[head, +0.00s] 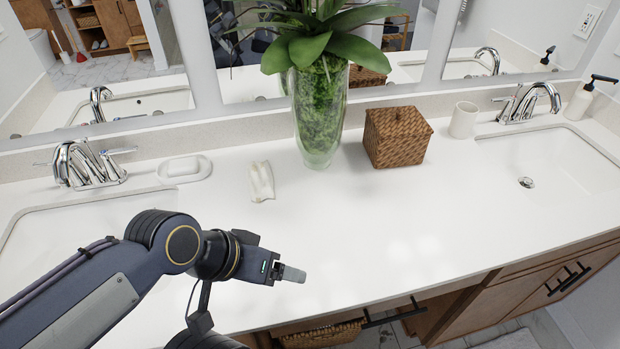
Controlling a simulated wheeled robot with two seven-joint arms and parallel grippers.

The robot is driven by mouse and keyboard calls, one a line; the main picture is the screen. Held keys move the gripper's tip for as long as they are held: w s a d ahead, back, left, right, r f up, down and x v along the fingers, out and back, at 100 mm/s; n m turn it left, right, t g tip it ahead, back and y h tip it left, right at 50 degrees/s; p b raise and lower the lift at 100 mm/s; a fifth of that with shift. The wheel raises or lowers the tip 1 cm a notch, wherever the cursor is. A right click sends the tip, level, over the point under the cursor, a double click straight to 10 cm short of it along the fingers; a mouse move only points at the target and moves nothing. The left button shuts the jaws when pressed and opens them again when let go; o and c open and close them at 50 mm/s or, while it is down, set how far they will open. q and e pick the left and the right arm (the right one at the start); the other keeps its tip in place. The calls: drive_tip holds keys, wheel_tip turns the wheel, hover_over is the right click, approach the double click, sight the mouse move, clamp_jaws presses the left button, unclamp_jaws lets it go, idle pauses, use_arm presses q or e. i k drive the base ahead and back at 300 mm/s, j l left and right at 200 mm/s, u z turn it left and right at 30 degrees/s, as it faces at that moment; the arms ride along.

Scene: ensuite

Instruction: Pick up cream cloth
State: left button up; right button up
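The cream cloth (261,181) lies on the white countertop (400,220), between the soap dish and the plant vase. It is a small crumpled, folded piece. My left gripper (293,274) is over the counter, nearer to me than the cloth and slightly to its right, apart from it. Its fingers point right and are seen side-on, so I cannot tell how far apart they are. Nothing shows between them. My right gripper is not in view.
A glass vase with a plant (319,110) stands right of the cloth, with a wicker box (397,137) and cup (463,120) beyond. A soap dish (184,168) and left faucet (85,165) are to its left. The counter in front of the cloth is clear.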

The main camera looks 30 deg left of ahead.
sight(258, 176)
drive_tip(key=u, duration=1.3)
drive_tip(key=l+z, duration=0.3)
drive_tip(key=z, duration=0.15)
drive_tip(key=i+l+z, duration=0.15)
drive_tip(key=l+z, duration=0.15)
drive_tip(key=z, duration=0.2)
